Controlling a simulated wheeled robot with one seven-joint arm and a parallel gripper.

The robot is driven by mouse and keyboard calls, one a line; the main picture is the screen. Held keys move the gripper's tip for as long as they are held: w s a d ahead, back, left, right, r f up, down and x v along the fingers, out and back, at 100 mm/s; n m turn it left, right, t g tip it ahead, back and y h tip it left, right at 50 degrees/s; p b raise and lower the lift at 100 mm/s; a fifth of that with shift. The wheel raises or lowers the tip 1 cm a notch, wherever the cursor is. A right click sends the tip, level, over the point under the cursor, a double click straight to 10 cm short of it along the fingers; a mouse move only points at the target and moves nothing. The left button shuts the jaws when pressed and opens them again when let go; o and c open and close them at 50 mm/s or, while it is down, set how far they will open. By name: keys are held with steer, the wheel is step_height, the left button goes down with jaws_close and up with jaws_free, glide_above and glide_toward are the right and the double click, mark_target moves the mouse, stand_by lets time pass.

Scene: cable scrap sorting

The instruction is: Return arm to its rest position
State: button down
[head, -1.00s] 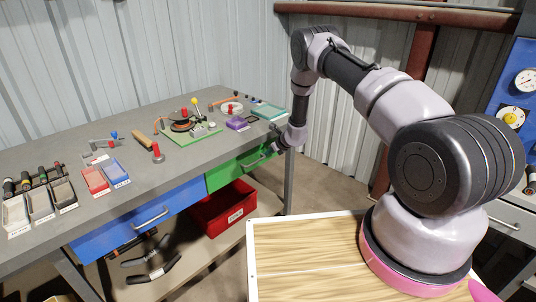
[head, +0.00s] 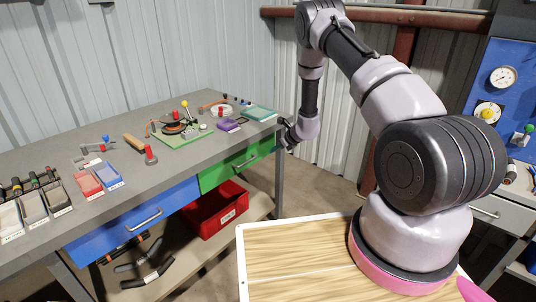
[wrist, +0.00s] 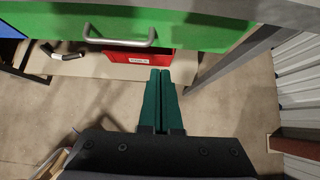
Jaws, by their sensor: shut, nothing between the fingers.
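My gripper (wrist: 160,76) is shut and empty in the wrist view, its two green fingers pressed together. It points down past the bench front, with the green drawer (wrist: 190,30) and its handle ahead of it. In the head view my gripper (head: 286,141) hangs at the right end of the workbench (head: 192,158), just beyond the green drawer front (head: 236,167). The fingers are too small there to make out. My arm is bent, with its elbow high.
Small trays, tools and a green board (head: 184,139) lie on the bench. A blue panel with gauges (head: 508,75) stands at right. Floor beside the bench leg is clear.

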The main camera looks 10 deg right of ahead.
steer(key=s+a+r+n+y, duration=0.1)
steer(key=s+r+n, duration=0.3)
steer(key=r, duration=0.9)
steer(key=s+a+r+n+g+y, duration=0.1)
steer(key=s+r+n, duration=0.3)
steer(key=r, duration=0.8)
steer(key=s+a+r+n, duration=0.1)
steer(key=s+r+n, duration=0.35)
steer(key=r, duration=0.85)
steer(key=s+d+r+n+h, duration=0.1)
steer(key=s+r+n, duration=0.2)
steer(key=s+r, duration=0.35)
steer(key=s+d+r+n+h, duration=0.1)
steer(key=s+d+r+n, duration=0.2)
steer(key=s, duration=0.7)
steer(key=s+d+r+n+h, duration=0.1)
steer(key=s+d+n+h, duration=0.1)
steer(key=s, duration=0.4)
steer(key=s+d+r+n+t+h, duration=0.1)
steer(key=s+d+r+n, duration=0.1)
steer(key=s, duration=0.5)
steer(key=shift+s+d+n+h, duration=0.3)
steer(key=shift+d+n+h, duration=0.1)
steer(key=shift+d+n, duration=0.35)
steer(key=shift+d+r, duration=0.1)
